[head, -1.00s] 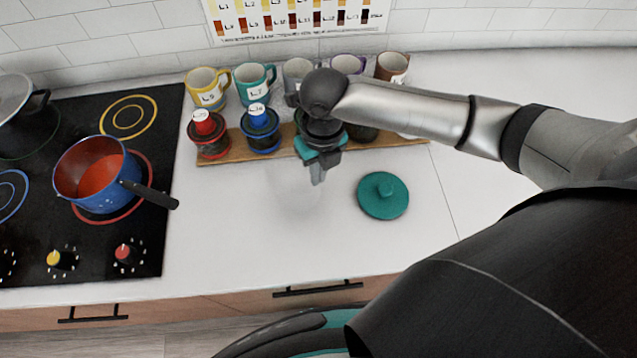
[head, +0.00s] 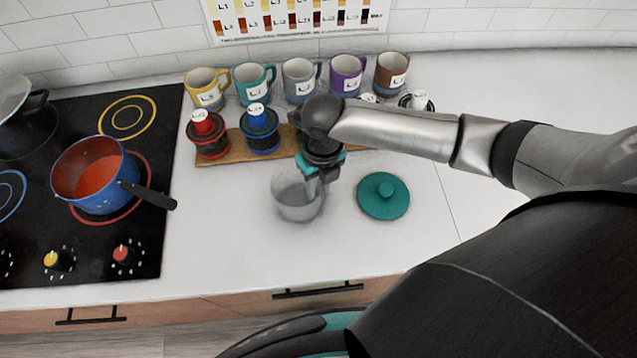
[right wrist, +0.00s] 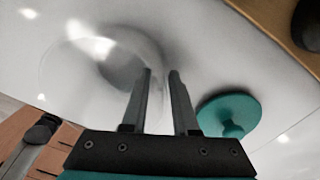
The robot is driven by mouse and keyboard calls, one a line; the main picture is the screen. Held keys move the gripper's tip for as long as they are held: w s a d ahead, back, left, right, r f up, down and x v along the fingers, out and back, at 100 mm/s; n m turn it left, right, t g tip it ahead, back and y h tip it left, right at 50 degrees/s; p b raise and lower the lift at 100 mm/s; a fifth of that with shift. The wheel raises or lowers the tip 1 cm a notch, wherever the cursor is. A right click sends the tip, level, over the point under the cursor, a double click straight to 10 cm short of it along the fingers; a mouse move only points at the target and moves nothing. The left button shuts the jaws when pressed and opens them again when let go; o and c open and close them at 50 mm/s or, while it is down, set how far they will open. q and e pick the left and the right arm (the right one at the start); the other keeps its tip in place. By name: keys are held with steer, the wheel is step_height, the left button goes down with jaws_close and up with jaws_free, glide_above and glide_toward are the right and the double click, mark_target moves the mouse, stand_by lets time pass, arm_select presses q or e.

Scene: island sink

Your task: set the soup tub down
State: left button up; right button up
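The soup tub (head: 297,203) is a clear, pale grey round tub. It stands upright on the white counter, right of the stove, and looks empty. It also shows faintly in the right wrist view (right wrist: 122,75). My right gripper (head: 316,190) points down at the tub's right rim. In the wrist view, its two fingers (right wrist: 161,73) are apart with a visible gap, and the tub's edge passes near or between the tips; exact contact is unclear. A teal round lid (head: 383,196) lies on the counter right of the tub. My left gripper is not seen.
A wooden rack (head: 224,155) with lidded jars lies behind the tub, with several labelled mugs (head: 254,82) behind it. A blue pot (head: 98,185) with red contents sits on the black stove (head: 150,235), its handle reaching rightward. The counter in front is clear.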

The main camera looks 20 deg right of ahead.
steer(key=r, duration=0.4)
steer(key=r+p, duration=0.1)
steer(key=r, duration=0.7)
steer(key=shift+d+r, duration=0.2)
steer(key=shift+d, duration=0.05)
steer(key=shift+a, duration=0.1)
stand_by(1.3)
